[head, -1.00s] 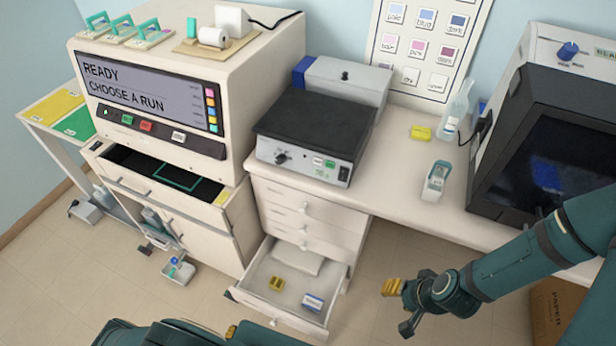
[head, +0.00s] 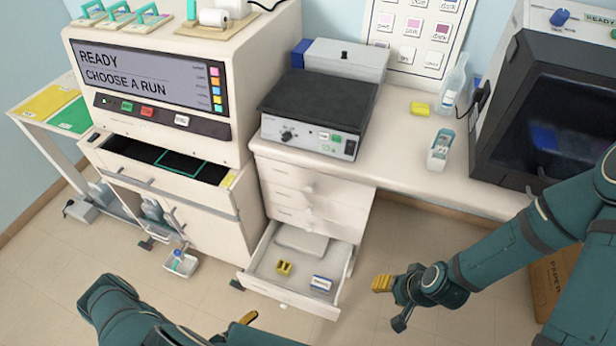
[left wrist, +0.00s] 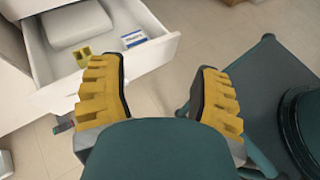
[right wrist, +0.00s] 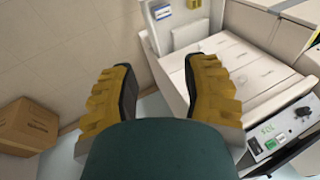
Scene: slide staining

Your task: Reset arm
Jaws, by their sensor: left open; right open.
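My left arm comes in at the bottom left of the head view, and only a yellow fingertip of my left gripper (head: 248,318) shows there. In the left wrist view my left gripper (left wrist: 160,88) is open with nothing between its fingers, in front of the open drawer (left wrist: 150,58). My right gripper (head: 383,284) is right of the open drawer in the head view, above the floor. In the right wrist view my right gripper (right wrist: 165,88) is open and empty.
The open drawer (head: 262,262) holds a yellow block (head: 284,267) and a blue-and-white box (head: 321,283). The stainer (head: 150,85) has its own drawer pulled out. A hot plate (head: 318,105) stands on the counter (head: 400,150). A cardboard box (head: 556,290) is on the floor at right.

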